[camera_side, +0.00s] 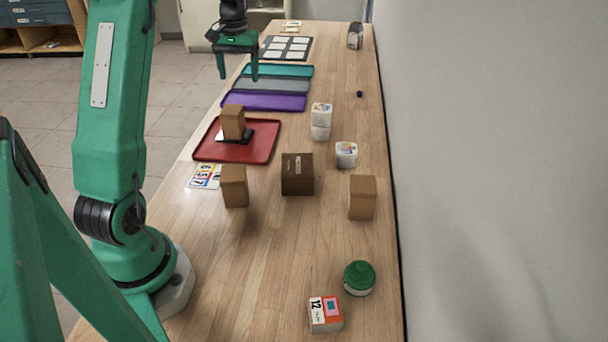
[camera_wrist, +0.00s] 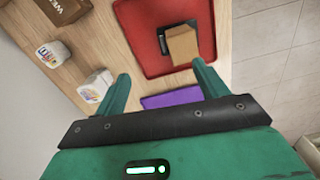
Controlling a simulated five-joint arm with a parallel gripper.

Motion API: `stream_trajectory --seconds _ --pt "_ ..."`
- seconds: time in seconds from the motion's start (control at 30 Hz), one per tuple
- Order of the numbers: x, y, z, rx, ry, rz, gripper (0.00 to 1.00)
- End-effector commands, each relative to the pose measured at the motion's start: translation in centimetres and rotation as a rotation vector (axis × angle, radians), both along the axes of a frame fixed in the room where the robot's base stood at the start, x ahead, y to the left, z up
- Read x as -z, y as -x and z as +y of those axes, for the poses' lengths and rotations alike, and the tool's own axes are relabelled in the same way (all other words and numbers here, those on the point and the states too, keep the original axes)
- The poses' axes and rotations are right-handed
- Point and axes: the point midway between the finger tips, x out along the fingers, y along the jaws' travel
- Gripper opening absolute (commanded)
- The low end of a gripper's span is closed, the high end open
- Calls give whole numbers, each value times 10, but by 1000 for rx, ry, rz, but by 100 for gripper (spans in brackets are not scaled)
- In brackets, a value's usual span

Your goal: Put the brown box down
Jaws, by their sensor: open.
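A tan-brown box (camera_side: 233,121) stands upright on a small black pad (camera_side: 247,135) on the red tray (camera_side: 205,152). In the wrist view the box (camera_wrist: 184,45) is ahead of my fingers, with the black pad (camera_wrist: 163,42) beside it on the red tray (camera_wrist: 150,65). My gripper (camera_side: 238,76) is open and empty, raised over the far side of the coloured trays and apart from the box. Its two fingers also show in the wrist view (camera_wrist: 160,75). A darker brown box (camera_side: 298,175) and two more tan boxes (camera_side: 234,187) (camera_side: 362,198) stand on the table.
Purple (camera_side: 262,102), grey (camera_side: 270,86) and teal (camera_side: 290,71) trays lie beyond the red one. White tubs (camera_side: 321,115) (camera_side: 346,155) stand to the right. A green-lidded jar (camera_side: 359,278) and an orange-white box (camera_side: 325,314) are near the front. The front middle of the table is clear.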

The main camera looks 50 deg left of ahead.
Motion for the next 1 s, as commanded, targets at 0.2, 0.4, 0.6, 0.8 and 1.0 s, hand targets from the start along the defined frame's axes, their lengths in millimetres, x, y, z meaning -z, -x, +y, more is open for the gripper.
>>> stream_trajectory --seconds 0.2,0.4,0.6,0.8,1.0 --pt "-35 5 -61 104 -44 -63 72" --pt "-58 19 -114 197 -79 -124 72" --pt "-73 41 -164 288 -108 -187 72" --pt "-80 69 -208 379 -133 -253 72" --pt "-79 101 -245 468 -152 -321 72"
